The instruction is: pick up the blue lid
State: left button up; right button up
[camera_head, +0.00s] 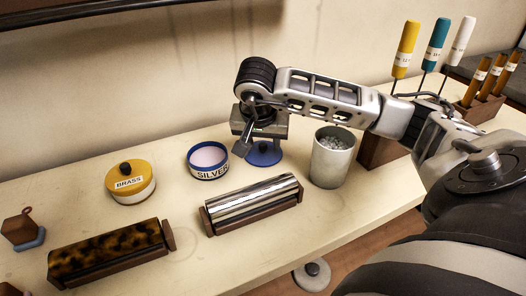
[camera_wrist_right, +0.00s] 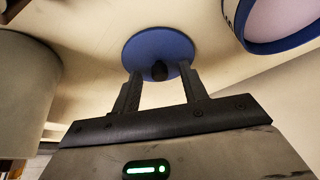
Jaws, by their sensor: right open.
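The blue lid (camera_head: 265,155) is a flat round disc with a dark knob. It lies on the bench between the open tin labelled SILVER (camera_head: 208,160) and the grey cup, partly hidden by my right gripper (camera_head: 256,138) in the head view. In the right wrist view the blue lid (camera_wrist_right: 150,44) lies just ahead of my right gripper (camera_wrist_right: 162,74). Its fingers are open, one on each side of the dark knob (camera_wrist_right: 160,70), with gaps showing. I cannot tell the exact height of the fingertips. My left gripper is not in view.
The grey cup (camera_head: 333,163) of small pieces stands close right of the lid. A striped silver roll (camera_head: 252,203) on a wooden stand lies in front. A yellow-lidded BRASS tin (camera_head: 130,182) and a tortoiseshell roll (camera_head: 105,250) are at left. Tool racks (camera_head: 380,150) stand behind right.

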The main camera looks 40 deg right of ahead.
grip_shut()
